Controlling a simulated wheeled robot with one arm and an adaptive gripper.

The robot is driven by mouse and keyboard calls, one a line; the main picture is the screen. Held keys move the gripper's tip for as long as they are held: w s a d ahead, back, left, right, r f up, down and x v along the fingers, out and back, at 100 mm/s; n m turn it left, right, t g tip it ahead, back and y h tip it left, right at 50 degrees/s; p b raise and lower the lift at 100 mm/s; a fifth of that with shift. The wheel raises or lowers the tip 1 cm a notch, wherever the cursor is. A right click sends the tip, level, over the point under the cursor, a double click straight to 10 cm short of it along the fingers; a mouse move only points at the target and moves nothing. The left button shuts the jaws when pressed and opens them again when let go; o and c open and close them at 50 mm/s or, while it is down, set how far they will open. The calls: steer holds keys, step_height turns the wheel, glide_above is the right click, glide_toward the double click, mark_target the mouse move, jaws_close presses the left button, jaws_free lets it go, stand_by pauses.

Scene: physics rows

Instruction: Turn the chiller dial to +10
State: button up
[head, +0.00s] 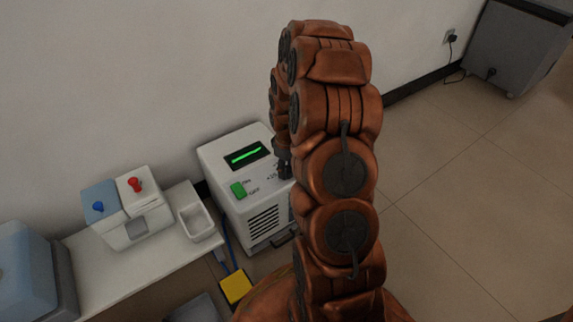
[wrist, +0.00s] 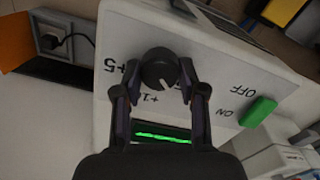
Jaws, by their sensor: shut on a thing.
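The chiller (head: 250,190) is a white box on the floor by the wall, with a lit green display (head: 246,154) and a green switch (head: 238,189) on its top. In the wrist view the black dial (wrist: 160,70) sits between my gripper's two fingers, with a pale pointer line on its cap. The "+5" mark (wrist: 106,65) and a partly covered "+1…" mark (wrist: 153,98) are printed beside it. My gripper (wrist: 160,85) is shut on the dial. In the head view my gripper (head: 284,168) is at the chiller's top, and my arm hides part of the panel.
A white bench (head: 110,278) left of the chiller holds a dispenser with blue and red taps (head: 135,184) and a small white basin (head: 197,222). A yellow block (head: 236,287) lies in front. Floor at right is clear up to a grey cabinet (head: 515,45).

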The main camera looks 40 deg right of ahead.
mark_target(287, 169)
steer(key=m+p, duration=0.5)
steer(key=shift+r, duration=0.2)
steer(key=shift+f+m+p, duration=0.2)
steer(key=shift+m+p, duration=1.15)
steer(key=shift+m, duration=0.95)
steer(key=o, duration=1.1)
steer(key=shift+o, duration=0.2)
step_height(287, 169, up, 12)
